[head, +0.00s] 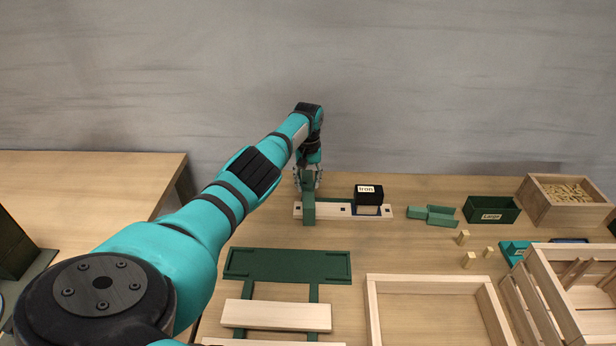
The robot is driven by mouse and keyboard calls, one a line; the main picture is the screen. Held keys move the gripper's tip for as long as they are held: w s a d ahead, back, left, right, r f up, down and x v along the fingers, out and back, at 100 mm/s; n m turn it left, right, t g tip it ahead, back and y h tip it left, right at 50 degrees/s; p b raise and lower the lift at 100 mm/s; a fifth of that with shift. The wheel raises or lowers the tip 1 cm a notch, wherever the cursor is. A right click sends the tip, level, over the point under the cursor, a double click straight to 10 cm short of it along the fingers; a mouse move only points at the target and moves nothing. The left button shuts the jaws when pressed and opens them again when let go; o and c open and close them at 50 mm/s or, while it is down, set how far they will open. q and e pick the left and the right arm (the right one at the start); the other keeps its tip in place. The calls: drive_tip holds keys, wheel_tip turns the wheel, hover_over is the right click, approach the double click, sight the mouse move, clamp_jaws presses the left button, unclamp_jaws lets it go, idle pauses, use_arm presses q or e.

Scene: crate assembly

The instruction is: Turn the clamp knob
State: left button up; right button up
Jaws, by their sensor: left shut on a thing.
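My left gripper (308,179) points down at the top of a green clamp (309,210) near the back of the table. It is shut on the clamp's knob, which is mostly hidden by the fingers. The clamp stands across the left part of a pale wooden strip (335,210) with dark square holes. My right gripper is not in view.
A black block labelled "Iron" (369,194) sits on the strip's right part. Green pieces (434,215), a "Large" bin (491,211) and a wooden box (566,208) stand right. A green jig (287,265), wooden frame (372,310) and slatted crate (545,293) lie in front.

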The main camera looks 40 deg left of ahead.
sight(308, 184)
use_arm(q)
drive_tip(key=shift+n+p, duration=0.4)
drive_tip(key=shift+n, duration=0.8)
drive_tip(key=o, duration=1.1)
drive_tip(key=shift+o, duration=0.2)
drive_tip(key=shift+r, duration=0.1)
wheel_tip(308, 184, up, 12)
